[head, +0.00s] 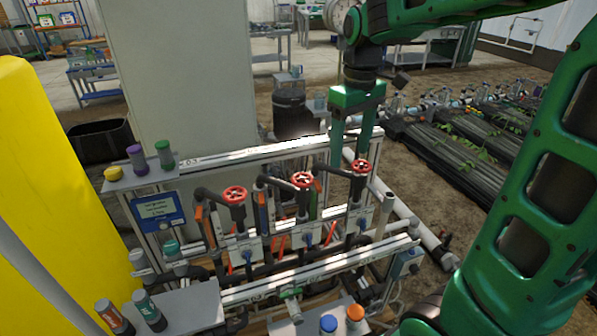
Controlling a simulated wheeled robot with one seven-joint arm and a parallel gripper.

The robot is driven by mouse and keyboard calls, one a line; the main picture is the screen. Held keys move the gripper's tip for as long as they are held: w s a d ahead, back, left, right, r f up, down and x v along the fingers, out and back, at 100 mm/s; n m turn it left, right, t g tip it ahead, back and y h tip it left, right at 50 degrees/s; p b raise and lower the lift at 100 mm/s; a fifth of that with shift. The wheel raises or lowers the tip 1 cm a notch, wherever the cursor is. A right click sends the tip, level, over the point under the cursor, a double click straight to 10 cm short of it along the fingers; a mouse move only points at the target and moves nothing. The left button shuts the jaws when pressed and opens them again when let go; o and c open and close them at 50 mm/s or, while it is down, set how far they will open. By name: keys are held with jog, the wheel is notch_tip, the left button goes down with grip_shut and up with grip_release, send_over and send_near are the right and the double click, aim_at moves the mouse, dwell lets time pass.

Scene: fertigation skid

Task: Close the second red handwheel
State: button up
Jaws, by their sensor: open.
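Three red handwheels stand in a row on the skid, each on top of a dark valve with pipes. The second, middle red handwheel (302,181) faces upward, with its rim and spokes in plain view. The left red handwheel (235,195) and the right red handwheel (361,167) flank it. My green gripper (351,158) points down with its two fingers apart and nothing seen between them. Its fingertips are close to the right handwheel, to the right of the middle one. I cannot tell whether a fingertip touches the right wheel.
A metal rail (240,158) runs behind the wheels and another rail (320,272) in front. A blue display box (157,210) stands left. Bottles with orange and blue caps (355,313) stand at the front. A yellow surface (50,190) fills the left edge. Planted beds (470,150) lie right.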

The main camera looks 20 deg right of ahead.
aim_at(302, 178)
jog(key=w+a+n, duration=0.5)
jog(key=w+a, duration=0.3)
jog(key=a, duration=0.1)
jog(key=f, duration=1)
jog(key=shift+d, duration=0.3)
jog(key=c, duration=1)
jog(key=shift+a, duration=0.15)
jog(key=shift+c, duration=0.2)
jog(key=shift+m, duration=0.4)
